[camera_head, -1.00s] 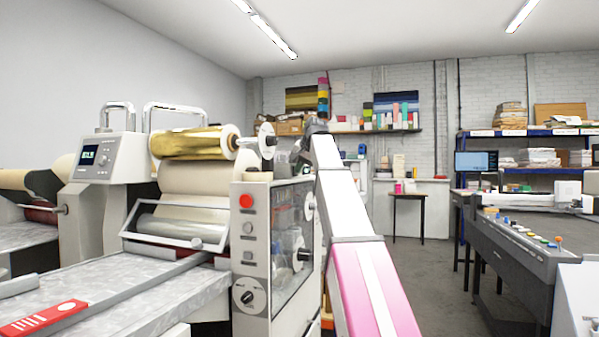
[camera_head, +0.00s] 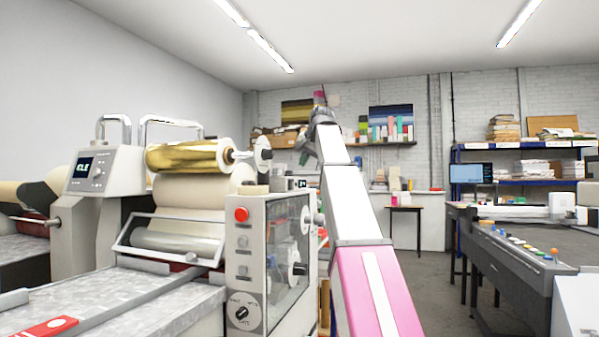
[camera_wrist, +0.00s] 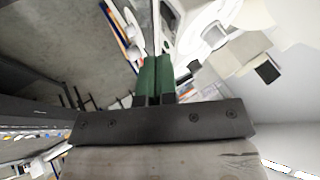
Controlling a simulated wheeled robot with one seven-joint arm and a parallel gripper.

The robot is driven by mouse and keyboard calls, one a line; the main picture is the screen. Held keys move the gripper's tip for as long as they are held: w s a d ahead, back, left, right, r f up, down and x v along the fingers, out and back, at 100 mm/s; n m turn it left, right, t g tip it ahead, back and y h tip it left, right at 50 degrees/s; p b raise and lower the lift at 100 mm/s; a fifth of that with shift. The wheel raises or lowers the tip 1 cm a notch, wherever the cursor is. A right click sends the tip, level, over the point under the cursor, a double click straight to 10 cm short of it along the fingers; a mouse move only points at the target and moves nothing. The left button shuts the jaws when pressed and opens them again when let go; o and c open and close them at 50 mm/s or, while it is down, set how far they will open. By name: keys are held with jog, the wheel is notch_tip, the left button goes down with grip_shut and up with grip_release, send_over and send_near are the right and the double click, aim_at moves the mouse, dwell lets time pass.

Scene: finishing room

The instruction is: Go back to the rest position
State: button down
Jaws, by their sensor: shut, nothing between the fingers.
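My gripper (camera_wrist: 156,80) shows in the wrist view with its two green fingers side by side and touching. Nothing is between them. In the head view my white and pink arm reaches up and away from the lower right of centre. Its far end is at the upper middle, beside the foil machine, and the fingers cannot be made out there. The foil machine (camera_head: 262,262) stands at the left with a gold roll (camera_head: 188,157), a red button and a dial on its front panel.
A long dark machine table (camera_head: 520,262) with coloured knobs runs along the right. A small black table (camera_head: 404,209) stands at the back wall below a shelf (camera_head: 385,143) of rolls. A blue rack (camera_head: 530,183) holds paper stacks. The grey floor (camera_head: 430,285) between them is clear.

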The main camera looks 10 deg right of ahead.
jog(key=shift+s+d+r, duration=0.2)
jog(key=shift+s+r, duration=0.2)
jog(key=shift+r, duration=0.15)
notch_tip(320, 180, down, 48)
jog(key=a+r+n+g+h, duration=0.1)
jog(key=a+n+g, duration=0.1)
jog(key=g, duration=0.1)
jog(key=s+f+n+g, duration=0.1)
jog(key=s+f, duration=0.7)
jog(key=f, duration=0.4)
jog(key=s+a+f+n+g+h, duration=0.1)
jog(key=s+f, duration=0.7)
jog(key=f, duration=0.4)
jog(key=s+f+n+g+h, duration=0.1)
jog(key=s+f, duration=0.7)
jog(key=f, duration=0.4)
jog(key=shift+s+a+g, duration=0.4)
